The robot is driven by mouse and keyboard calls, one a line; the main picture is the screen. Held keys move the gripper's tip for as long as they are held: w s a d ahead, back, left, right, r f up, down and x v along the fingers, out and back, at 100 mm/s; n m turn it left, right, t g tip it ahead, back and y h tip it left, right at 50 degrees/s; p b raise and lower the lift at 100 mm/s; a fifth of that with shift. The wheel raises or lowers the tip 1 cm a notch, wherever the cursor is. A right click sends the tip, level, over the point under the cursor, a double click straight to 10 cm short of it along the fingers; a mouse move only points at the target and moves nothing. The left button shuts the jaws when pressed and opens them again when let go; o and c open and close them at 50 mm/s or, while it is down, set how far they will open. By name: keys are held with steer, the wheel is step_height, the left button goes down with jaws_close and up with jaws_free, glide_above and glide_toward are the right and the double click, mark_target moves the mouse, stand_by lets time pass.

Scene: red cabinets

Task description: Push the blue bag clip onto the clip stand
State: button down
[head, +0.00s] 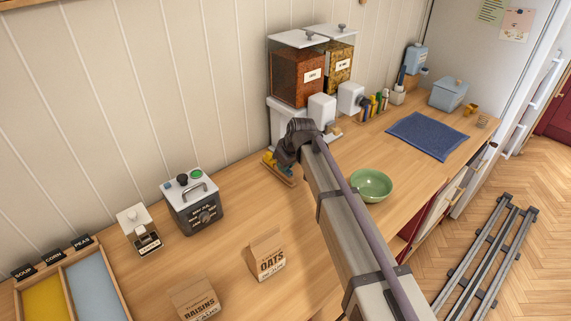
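A small wooden stand (283,178) sits on the counter just left of my arm's end, near the wall. Small yellow and darker pieces (269,160) show on it, partly covered by my wrist. They look like clips, but a blue bag clip cannot be made out for certain. My gripper (286,158) is at the dark end of my arm, right over or beside this stand. Its fingers are hidden or too small to see, so I cannot tell whether they hold or touch anything.
Oats (267,255) and raisins (195,300) bags stand at the front. A grey control box (192,203) is left. A green bowl (371,186) is right of my arm. Tall dispensers (297,75), a rack of coloured items (372,106) and a blue mat (428,136) are farther back.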

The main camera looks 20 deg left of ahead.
steer(key=shift+f, duration=0.15)
steer(key=shift+f+b, duration=0.35)
steer(key=shift+b, duration=0.1)
steer(key=c, duration=1)
jaws_free()
steer(key=shift+r, duration=0.1)
step_height(320, 180, up, 7)
steer(key=p, duration=0.7)
